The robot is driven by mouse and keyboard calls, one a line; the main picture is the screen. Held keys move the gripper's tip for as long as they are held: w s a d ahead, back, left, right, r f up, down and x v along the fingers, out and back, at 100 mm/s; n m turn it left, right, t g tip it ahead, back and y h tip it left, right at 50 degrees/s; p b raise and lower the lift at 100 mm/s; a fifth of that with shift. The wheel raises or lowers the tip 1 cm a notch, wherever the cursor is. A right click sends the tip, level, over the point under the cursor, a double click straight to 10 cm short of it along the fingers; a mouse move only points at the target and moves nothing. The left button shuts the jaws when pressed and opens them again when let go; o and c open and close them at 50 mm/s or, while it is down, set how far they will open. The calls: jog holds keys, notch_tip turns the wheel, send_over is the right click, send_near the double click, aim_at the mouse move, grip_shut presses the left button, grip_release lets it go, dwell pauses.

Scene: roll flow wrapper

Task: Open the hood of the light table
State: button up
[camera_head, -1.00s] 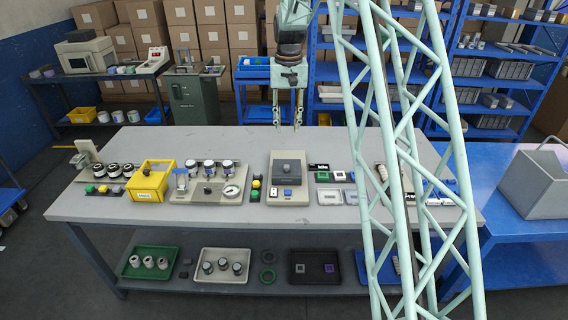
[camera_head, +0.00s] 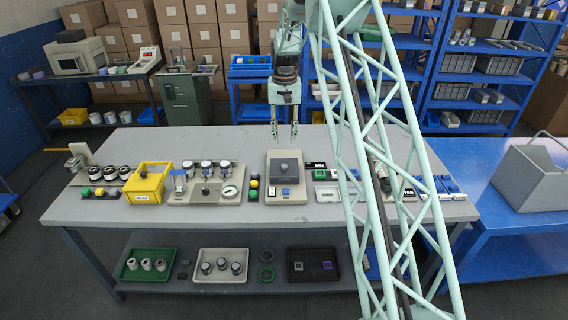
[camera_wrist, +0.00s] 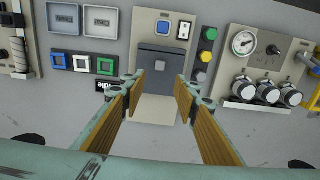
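The light table (camera_head: 285,198) is a beige unit on the grey workbench, just right of its middle. In the wrist view, the light table (camera_wrist: 155,108) shows between and beyond the spread fingertips (camera_wrist: 160,85). My gripper touches neither.
Left of the light table are green and yellow buttons (camera_head: 254,188), a gauge panel (camera_head: 207,196) and a yellow bin (camera_head: 146,188). Right of it lie small frames and trays (camera_head: 326,195), partly behind my lattice arm. Shelves and boxes stand behind the bench.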

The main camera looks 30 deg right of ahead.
aim_at(284, 165)
jog(key=shift+f, duration=0.15)
jog(key=shift+f, duration=6.7)
grip_shut()
